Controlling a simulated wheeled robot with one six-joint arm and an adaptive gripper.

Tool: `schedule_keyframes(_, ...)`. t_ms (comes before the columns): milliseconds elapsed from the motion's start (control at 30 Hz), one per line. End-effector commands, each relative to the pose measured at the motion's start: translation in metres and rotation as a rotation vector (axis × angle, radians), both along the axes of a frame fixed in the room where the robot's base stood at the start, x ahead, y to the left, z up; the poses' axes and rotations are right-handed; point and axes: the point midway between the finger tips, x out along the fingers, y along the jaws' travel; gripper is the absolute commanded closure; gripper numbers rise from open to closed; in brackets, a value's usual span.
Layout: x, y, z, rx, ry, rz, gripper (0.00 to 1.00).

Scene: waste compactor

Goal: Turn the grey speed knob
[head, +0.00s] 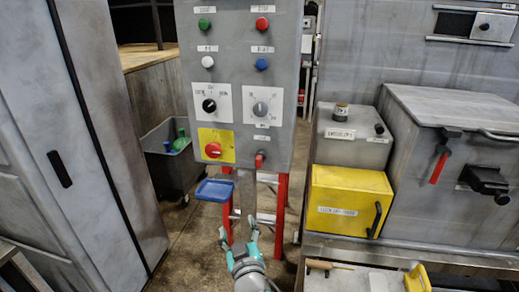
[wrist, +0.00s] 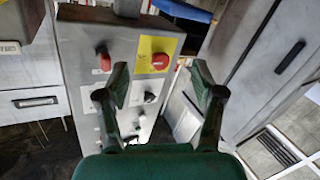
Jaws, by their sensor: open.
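The grey speed knob (head: 260,108) sits on a white dial plate on the right half of the grey control panel (head: 236,75) in the head view. My gripper (head: 239,232) is low in front of the panel, well below the knob and apart from it. Its two fingers are spread and empty. In the wrist view the panel shows upside down beyond my open gripper (wrist: 160,80). There the left finger covers the area of the speed knob, and only an edge of its white plate (wrist: 88,99) shows.
A black selector knob (head: 209,105) is left of the speed knob. Below are a red stop knob (head: 213,150) on yellow and a red switch (head: 260,159). A blue tray (head: 215,190) juts out under the panel. A yellow box (head: 345,200) stands right, a tall cabinet (head: 75,140) left.

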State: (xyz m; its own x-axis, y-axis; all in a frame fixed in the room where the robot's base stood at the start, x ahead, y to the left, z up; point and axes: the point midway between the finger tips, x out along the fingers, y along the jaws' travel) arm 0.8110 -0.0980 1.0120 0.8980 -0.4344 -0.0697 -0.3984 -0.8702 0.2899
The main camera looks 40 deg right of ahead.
Motion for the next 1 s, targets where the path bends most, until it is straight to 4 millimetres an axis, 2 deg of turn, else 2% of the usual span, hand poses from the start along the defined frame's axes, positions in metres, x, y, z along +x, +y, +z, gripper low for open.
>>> schedule_keyframes(33, 0.012, -0.006, 0.021, 0.001, -0.024, -0.032, 0.33)
schedule_keyframes(300, 0.045, -0.042, 0.117, 0.046, -0.112, -0.221, 0.33)
schedule_keyframes(500, 0.051, -0.064, 0.185, 0.111, -0.181, -0.354, 0.33)
schedule_keyframes(600, 0.05, -0.071, 0.211, 0.143, -0.209, -0.403, 0.33)
schedule_keyframes(700, 0.048, -0.076, 0.229, 0.167, -0.228, -0.438, 0.33)
schedule_keyframes(800, 0.047, -0.079, 0.238, 0.182, -0.238, -0.457, 0.33)
schedule_keyframes(1000, 0.053, -0.091, 0.241, 0.188, -0.241, -0.468, 0.33)
